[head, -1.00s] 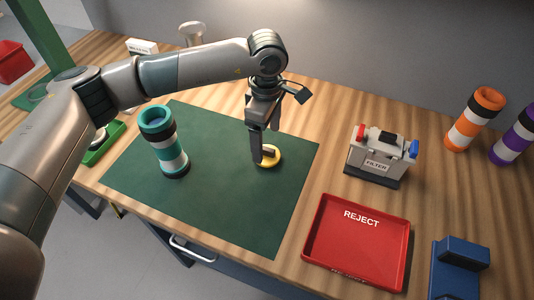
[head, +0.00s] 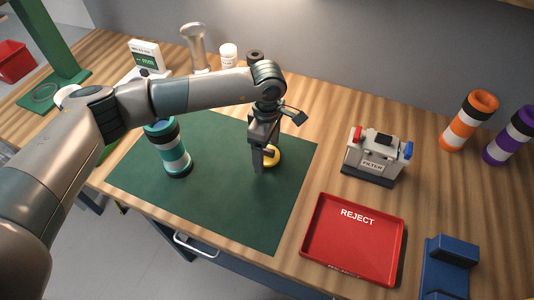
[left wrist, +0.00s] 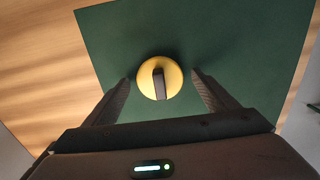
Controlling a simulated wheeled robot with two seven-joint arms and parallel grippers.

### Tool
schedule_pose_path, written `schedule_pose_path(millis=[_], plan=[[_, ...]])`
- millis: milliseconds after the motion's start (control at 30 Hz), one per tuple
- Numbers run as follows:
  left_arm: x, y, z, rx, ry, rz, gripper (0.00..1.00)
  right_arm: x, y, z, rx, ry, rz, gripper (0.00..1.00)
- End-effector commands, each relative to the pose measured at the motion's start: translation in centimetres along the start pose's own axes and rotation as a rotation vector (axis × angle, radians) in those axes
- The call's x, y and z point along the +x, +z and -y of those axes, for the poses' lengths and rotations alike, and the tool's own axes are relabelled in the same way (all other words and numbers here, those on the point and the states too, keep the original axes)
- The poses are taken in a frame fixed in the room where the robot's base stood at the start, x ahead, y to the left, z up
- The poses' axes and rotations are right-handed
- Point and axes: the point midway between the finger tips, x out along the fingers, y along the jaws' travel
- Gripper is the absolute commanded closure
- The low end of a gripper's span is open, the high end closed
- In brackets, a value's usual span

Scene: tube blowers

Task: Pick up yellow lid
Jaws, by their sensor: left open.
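The yellow lid (head: 274,157) lies on the green mat (head: 222,205); in the head view my left gripper (head: 263,160) hides part of it. In the left wrist view the round yellow lid (left wrist: 147,84) has a dark raised handle across its middle. My left gripper (left wrist: 161,88) is open there, with one finger on each side of the lid and a gap to each. The fingertips are at about the lid's near half in that view. My right gripper is not in view.
A teal-and-white tube (head: 174,158) stands left on the mat. A red REJECT tray (head: 312,250), a grey filter box (head: 377,166) and a blue holder (head: 446,268) are to the right. Orange (head: 464,130) and purple (head: 502,148) tubes stand farther right.

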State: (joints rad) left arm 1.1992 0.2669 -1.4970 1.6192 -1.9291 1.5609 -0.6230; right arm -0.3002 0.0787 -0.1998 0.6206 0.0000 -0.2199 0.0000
Motion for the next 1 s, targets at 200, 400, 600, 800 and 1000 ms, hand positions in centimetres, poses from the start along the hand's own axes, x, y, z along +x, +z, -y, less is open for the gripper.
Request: schedule_pose_path(millis=[200,400,600,800,1000], plan=[[0.0,0.0,0.0,0.0,0.0,0.0,0.2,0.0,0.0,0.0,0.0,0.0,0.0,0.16],[-0.1,0.0,0.0,0.0,0.0,0.0,0.65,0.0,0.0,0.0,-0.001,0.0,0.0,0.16],[-0.1,0.0,0.0,0.0,0.0,0.0,0.65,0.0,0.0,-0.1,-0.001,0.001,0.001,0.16],[-0.3,0.0,-0.1,0.0,0.002,0.0,0.65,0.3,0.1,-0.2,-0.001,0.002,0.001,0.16],[-1.8,0.0,-0.1,0.001,0.004,0.0,0.65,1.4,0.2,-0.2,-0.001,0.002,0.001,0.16]])
